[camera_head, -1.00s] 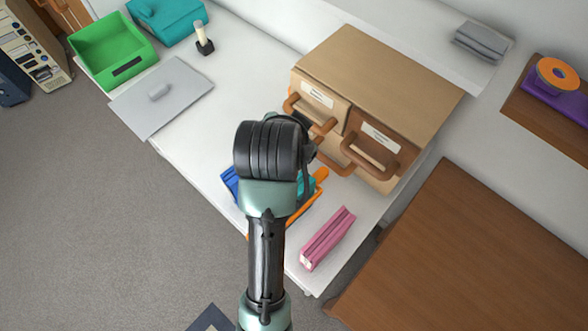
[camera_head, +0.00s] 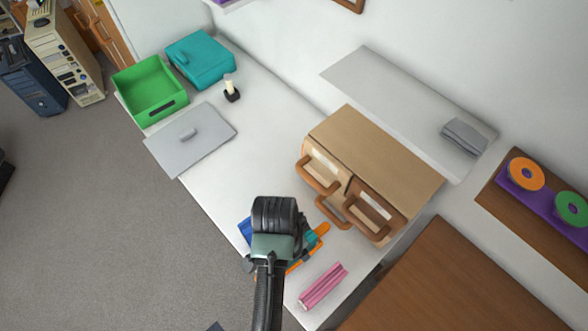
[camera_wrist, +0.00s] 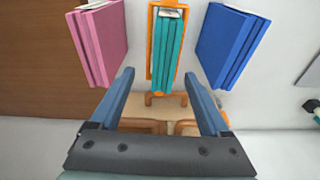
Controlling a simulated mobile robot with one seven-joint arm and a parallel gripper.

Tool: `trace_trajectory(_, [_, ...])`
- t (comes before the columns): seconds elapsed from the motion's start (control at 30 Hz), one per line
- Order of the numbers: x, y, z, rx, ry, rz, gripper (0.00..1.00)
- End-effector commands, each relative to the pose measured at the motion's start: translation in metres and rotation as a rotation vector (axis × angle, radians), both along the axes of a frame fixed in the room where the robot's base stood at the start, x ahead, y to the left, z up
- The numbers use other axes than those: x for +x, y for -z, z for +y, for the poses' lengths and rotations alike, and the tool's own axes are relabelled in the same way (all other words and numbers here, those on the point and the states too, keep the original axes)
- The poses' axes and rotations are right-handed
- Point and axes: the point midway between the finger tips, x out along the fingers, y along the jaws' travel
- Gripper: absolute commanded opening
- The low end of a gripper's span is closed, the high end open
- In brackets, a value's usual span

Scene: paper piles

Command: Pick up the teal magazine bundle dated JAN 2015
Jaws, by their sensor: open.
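The teal magazine bundle (camera_wrist: 167,55) stands in an orange holder (camera_wrist: 151,45) at the top middle of the wrist view. A small pale label is at its top end, too small to read. In the head view the teal bundle (camera_head: 309,240) is mostly hidden behind my arm. My gripper (camera_wrist: 159,76) is open and empty. Its fingertips spread to either side of the teal bundle's lower end in the picture; I cannot tell how far away the bundle is.
A pink bundle (camera_wrist: 98,42) and a blue bundle (camera_wrist: 228,45) flank the holder, with gaps between. A cardboard drawer box (camera_head: 375,155) with brown handles stands close by. A green bin (camera_head: 150,92) and grey lid (camera_head: 190,138) are at the table's far left.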

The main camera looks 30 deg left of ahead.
Motion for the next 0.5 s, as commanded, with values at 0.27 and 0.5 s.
trace_trajectory(0.27, [0.002,0.017,0.001,0.0,-0.002,0.001,0.8])
trace_trajectory(0.5, [0.004,0.044,0.005,0.0,-0.003,0.002,0.8])
